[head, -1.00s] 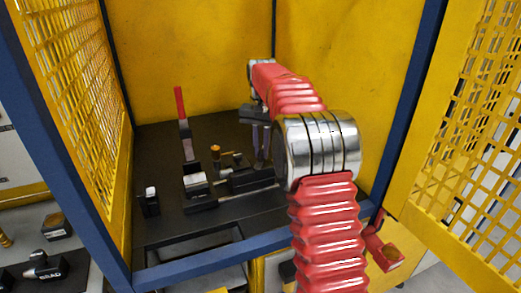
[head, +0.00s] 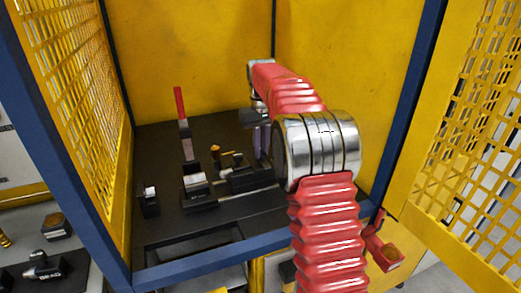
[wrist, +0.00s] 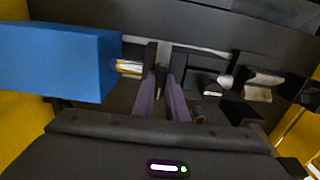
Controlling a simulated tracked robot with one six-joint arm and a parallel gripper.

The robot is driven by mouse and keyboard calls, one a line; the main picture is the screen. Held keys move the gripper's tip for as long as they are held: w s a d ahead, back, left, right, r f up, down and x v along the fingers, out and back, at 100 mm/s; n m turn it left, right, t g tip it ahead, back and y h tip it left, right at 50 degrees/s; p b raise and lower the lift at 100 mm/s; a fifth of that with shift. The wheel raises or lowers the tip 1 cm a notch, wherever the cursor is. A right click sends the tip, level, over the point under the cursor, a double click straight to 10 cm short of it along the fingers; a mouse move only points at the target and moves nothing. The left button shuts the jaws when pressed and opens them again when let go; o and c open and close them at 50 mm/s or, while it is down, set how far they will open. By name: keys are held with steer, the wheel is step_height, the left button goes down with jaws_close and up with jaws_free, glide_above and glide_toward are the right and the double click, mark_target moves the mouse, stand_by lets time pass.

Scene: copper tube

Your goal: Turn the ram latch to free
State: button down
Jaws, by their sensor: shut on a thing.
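My gripper (head: 262,140) reaches down over the right part of the black fixture on the dark bench, partly hidden by my arm's silver joint. In the wrist view my gripper's two purple-grey fingers (wrist: 167,78) are close together, with a dark upright piece (wrist: 163,54) between their tips. It appears to be the ram latch, and the fingers are shut on it. A short shiny rod (wrist: 130,68) comes out of a blue block (wrist: 60,60) just left of the fingertips. The latch's exact angle cannot be told.
A red-handled lever (head: 180,103) stands upright at the left of the fixture. A small brass knob (head: 215,150) and a grey-topped block (head: 195,182) sit near it. Yellow panels and a blue frame post (head: 414,115) enclose the bench; a yellow mesh door (head: 465,130) stands at the right.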

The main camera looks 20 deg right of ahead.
steer(key=shift+w+r, duration=0.1)
steer(key=c, duration=1.8)
jaws_free()
steer(key=shift+o, duration=0.2)
step_height(320, 180, up, 14)
steer(key=shift+f, duration=0.25)
steer(key=shift+w, duration=0.1)
